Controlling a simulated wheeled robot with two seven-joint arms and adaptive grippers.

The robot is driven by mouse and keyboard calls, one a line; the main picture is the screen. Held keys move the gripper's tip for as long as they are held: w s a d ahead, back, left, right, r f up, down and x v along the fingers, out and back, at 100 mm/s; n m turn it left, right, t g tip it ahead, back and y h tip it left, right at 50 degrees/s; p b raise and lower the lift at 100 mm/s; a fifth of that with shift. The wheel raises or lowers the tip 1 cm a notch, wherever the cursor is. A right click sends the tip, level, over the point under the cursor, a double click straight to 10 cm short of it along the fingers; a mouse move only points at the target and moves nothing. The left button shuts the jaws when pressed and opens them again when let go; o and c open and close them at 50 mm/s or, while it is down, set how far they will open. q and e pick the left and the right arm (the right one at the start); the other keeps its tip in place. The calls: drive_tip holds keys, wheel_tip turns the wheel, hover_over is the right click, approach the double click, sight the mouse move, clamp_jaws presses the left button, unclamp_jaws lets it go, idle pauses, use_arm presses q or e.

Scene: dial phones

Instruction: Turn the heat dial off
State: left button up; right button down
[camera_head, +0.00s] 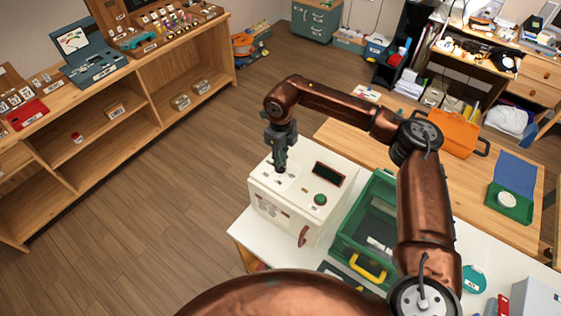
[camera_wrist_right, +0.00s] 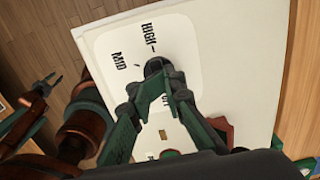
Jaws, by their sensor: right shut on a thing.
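The heat dial (camera_wrist_right: 154,67) is a dark round knob on a pale panel in the right wrist view. Labels HIGH and MID show beside it; other lettering is partly hidden behind the fingers. My right gripper (camera_wrist_right: 160,82) is shut on the dial. In the head view the right gripper (camera_head: 280,166) points straight down onto the top left of a cream box-shaped machine (camera_head: 325,222), hiding the dial there. A copper arm part with dark, finger-like pieces (camera_wrist_right: 40,88) shows at the left of the wrist view; I cannot tell its finger state.
The machine has a dark display (camera_head: 328,174), a green button (camera_head: 320,199) and a red handle (camera_head: 304,236). It stands on a white table (camera_head: 241,232). A green case (camera_head: 350,227) with a yellow handle is close on its right. Wooden shelves (camera_head: 150,72) stand left, across open floor.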

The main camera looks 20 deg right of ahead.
drive_tip(key=c, duration=2)
unclamp_jaws()
drive_tip(key=shift+s+a+f, duration=0.15)
drive_tip(key=shift+s+f, duration=0.1)
drive_tip(key=shift+w, duration=0.1)
drive_tip(key=shift+r, duration=0.1)
wheel_tip(320, 180, up, 12)
drive_tip(key=shift+r, duration=0.1)
